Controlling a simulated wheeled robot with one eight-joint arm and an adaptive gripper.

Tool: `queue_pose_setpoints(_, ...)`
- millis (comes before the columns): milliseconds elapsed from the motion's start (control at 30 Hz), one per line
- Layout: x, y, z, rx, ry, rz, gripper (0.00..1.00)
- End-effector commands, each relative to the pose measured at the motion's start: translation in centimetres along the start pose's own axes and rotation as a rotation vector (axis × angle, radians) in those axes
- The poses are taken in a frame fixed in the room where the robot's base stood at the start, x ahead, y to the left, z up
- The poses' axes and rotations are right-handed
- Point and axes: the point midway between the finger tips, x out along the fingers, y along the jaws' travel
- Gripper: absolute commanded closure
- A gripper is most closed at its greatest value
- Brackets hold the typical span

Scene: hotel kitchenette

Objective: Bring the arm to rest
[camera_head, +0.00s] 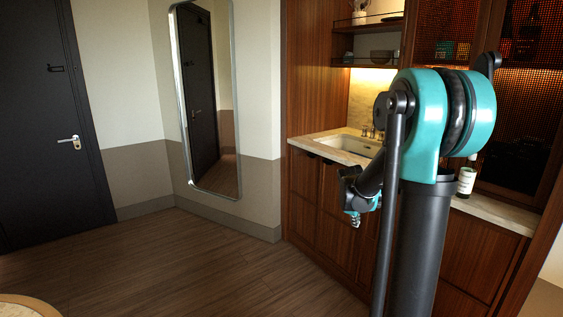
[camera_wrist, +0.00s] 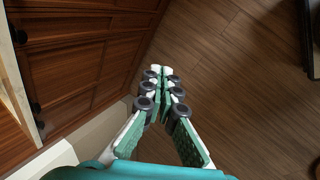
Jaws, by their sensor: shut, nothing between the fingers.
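My gripper (camera_wrist: 163,75) shows in the wrist view with its green and white fingers together at the tips and nothing between them. It points down toward the wooden floor, beside the wooden cabinet fronts. In the head view my arm stands in front of the kitchenette. Its far end, with part of the gripper (camera_head: 355,218), hangs low to the left of my column, in front of the cabinets. The fingers are mostly too small to make out there.
The kitchenette counter (camera_head: 500,213) has a sink (camera_head: 350,145) and a bottle (camera_head: 466,181). A tall mirror (camera_head: 212,100) and a dark door (camera_head: 45,120) stand to the left. A round table edge (camera_head: 25,304) shows at bottom left. The floor (camera_head: 190,262) between is clear.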

Motion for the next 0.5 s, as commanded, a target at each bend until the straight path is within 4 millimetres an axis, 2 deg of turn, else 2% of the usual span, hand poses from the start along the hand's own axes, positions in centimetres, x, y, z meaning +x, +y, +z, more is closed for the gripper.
queue_pose_setpoints(33,-1.2,-2.2,0.9,0.070,0.014,-0.015,1.00)
queue_pose_setpoints(200,-4.1,-9.1,3.6,0.325,0.052,-0.075,1.00)
queue_pose_setpoints(500,-7.2,-21.5,8.4,0.753,0.085,-0.198,1.00)
